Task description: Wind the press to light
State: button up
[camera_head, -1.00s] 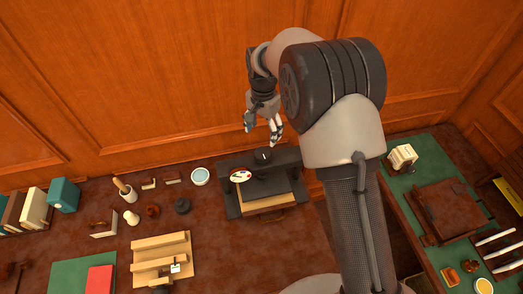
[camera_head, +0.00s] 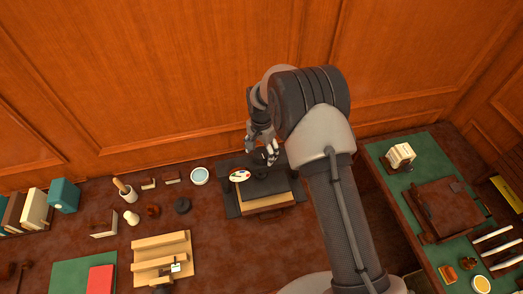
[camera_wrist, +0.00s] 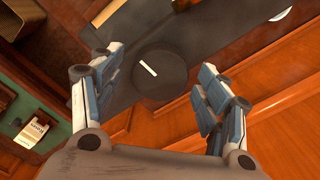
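The dark press (camera_head: 233,207) stands against the panelled wall, with a pale wooden board (camera_head: 268,203) at its front. On top is a round dark knob (camera_wrist: 158,85) with a white line mark; it is mostly hidden behind my gripper in the head view. A white dial with coloured marks (camera_head: 240,175) sits at the press's left; its pointer is too small to read. My gripper (camera_head: 262,151) is above the press top, pointing down. In the wrist view my gripper (camera_wrist: 162,68) is open and empty, its fingers apart on either side of the knob; contact does not show.
A round dish (camera_head: 199,176), a dark round piece (camera_head: 182,205) and a slatted wooden rack (camera_head: 161,258) lie left of the press. A green-topped table with a card holder (camera_head: 401,156) stands at the right. The wall is close behind the press.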

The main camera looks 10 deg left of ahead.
aim_at(262, 153)
jog(key=c, duration=1)
jog(key=shift+f+m+b, duration=0.15)
jog(key=shift+m+b, duration=0.25)
jog(key=shift+b, duration=0.3)
jog(key=shift+m+b, duration=0.6)
jog(key=shift+r, duration=0.2)
jog(key=o, duration=1.1)
jog(key=shift+c, duration=0.2)
notch_tip(262, 153, up, 12)
